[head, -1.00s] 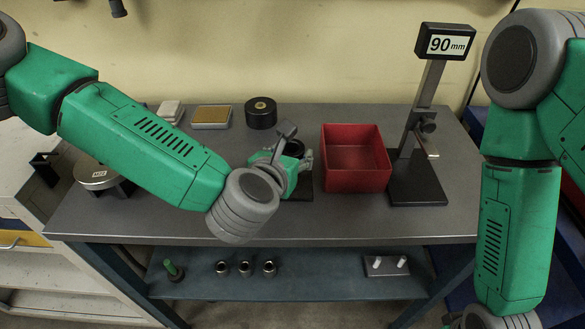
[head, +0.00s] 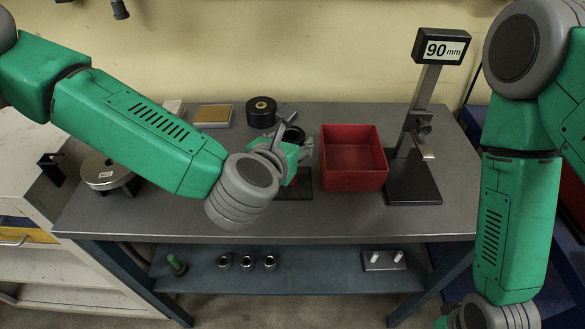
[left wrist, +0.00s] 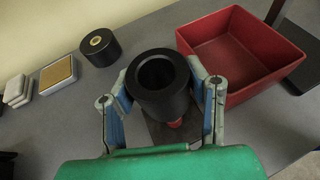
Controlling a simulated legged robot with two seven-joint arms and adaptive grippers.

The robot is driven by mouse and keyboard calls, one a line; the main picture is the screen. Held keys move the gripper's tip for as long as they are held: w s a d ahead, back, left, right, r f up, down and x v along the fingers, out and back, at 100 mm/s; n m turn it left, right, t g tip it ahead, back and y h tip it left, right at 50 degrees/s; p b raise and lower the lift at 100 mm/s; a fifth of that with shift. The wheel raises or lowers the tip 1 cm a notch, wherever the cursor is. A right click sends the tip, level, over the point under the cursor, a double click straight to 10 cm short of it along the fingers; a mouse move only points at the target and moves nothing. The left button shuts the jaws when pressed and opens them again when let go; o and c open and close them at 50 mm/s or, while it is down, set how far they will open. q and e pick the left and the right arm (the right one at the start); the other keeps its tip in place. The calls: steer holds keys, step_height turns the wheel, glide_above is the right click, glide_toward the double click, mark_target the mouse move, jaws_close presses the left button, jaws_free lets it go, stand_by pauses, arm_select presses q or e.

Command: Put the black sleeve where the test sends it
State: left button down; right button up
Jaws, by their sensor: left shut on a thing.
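The black sleeve (left wrist: 152,82) is a thick ring with an open bore, upright between the fingers of my left gripper (left wrist: 160,92). Both fingers press on its sides. In the head view the sleeve (head: 293,134) shows partly behind my left gripper (head: 298,150), above a dark plate (head: 304,186) on the bench. In the left wrist view a small red part (left wrist: 175,123) shows below the sleeve. A stand at the right carries a display (head: 441,47) reading "90 mm". My right arm hangs at the right; its gripper is out of view.
A red open bin (head: 354,178) stands right of my left gripper and looks empty. A black roll with a brass centre (head: 261,112) and a tan-topped block (head: 212,116) stand behind. A round metal device (head: 105,173) is at left. The shelf below holds several small parts.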

arm_select(q)
steer(key=shift+r+p, duration=1.2)
steer(key=shift+r, duration=0.6)
